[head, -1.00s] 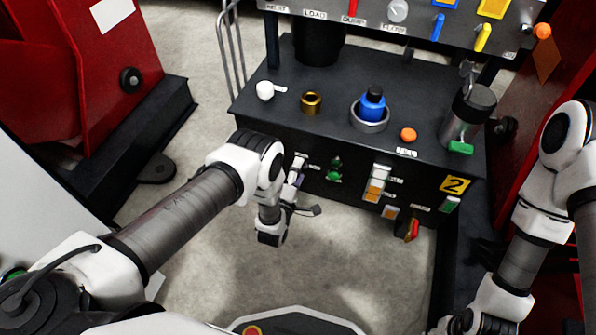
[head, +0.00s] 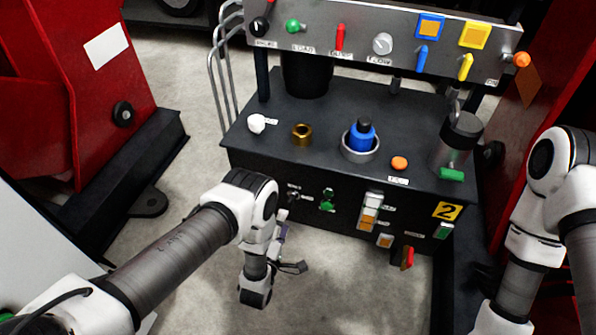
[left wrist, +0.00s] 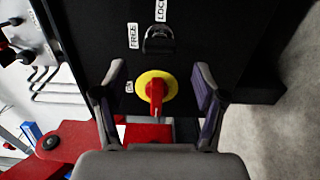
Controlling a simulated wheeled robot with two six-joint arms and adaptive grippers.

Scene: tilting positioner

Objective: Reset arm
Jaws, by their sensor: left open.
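My left gripper (head: 289,252) hangs in front of the black console (head: 290,165), low and left in the head view. In the left wrist view its two fingers (left wrist: 160,88) stand apart, open and empty. Between them, farther off, shows a red rotary handle (left wrist: 156,90) on a yellow round plate. Above it is a dark knob or lock (left wrist: 159,40) with labels reading FREE and LOCK. In the head view a red handle (head: 407,257) sits low on the console's front; I cannot tell if it is the same one. My right arm shows at the right, but its gripper is out of frame.
The console top carries a white knob (head: 256,123), a brass ring (head: 302,134), a blue button (head: 359,135) in a grey collar and an orange button (head: 399,163). A switch panel (head: 380,45) stands behind. Red machinery (head: 85,80) flanks the left. Floor before the console is clear.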

